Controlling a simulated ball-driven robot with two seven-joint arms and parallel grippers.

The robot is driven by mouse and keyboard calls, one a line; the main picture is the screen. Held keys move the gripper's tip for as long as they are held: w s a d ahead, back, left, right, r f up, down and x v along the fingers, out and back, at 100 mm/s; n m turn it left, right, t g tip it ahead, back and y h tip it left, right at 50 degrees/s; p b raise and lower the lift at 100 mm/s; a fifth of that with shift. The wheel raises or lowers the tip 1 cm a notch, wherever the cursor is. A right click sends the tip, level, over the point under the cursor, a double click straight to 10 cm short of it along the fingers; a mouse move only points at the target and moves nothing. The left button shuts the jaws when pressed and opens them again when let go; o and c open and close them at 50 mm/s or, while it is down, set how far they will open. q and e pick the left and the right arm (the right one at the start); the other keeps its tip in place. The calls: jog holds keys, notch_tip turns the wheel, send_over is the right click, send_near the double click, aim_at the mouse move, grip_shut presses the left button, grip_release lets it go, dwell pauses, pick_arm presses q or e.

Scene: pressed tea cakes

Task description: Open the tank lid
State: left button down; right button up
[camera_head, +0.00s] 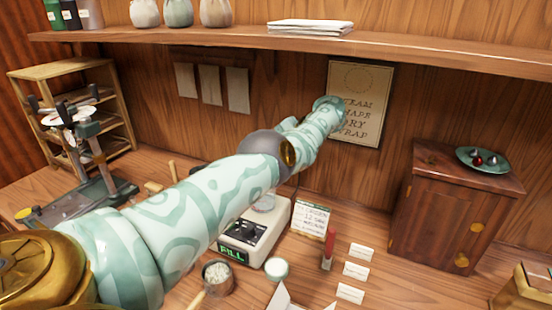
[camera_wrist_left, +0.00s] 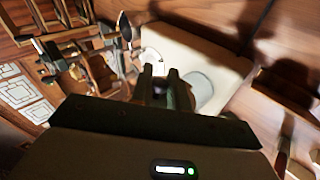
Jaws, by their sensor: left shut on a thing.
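The cream steamer (camera_head: 255,232) stands on the bench in the head view, with a green "FILL" display and dark knobs on its front. A round grey disc (camera_head: 265,203) is on its top; my arm covers the steamer's back left part. In the left wrist view the pale steamer body (camera_wrist_left: 185,48) and grey disc (camera_wrist_left: 202,92) lie just beyond my left gripper (camera_wrist_left: 165,82). Its fingers are close together on a small dark part, seemingly the tank lid's grip, mostly hidden by the fingers. I cannot tell the lid's angle. My right gripper is not in view.
A cup of pale bits (camera_head: 217,278), a small white-topped jar (camera_head: 277,269), a red-topped tube (camera_head: 328,250) and several white cards (camera_head: 356,271) are in front. A wooden cabinet (camera_head: 446,220) stands right. A metal press (camera_head: 75,200) stands left. A shelf (camera_head: 400,48) runs above.

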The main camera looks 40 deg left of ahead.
pick_arm(q)
jog(key=shift+f, duration=0.15)
jog(key=c, duration=1.4)
grip_release()
jog(key=shift+c, duration=0.2)
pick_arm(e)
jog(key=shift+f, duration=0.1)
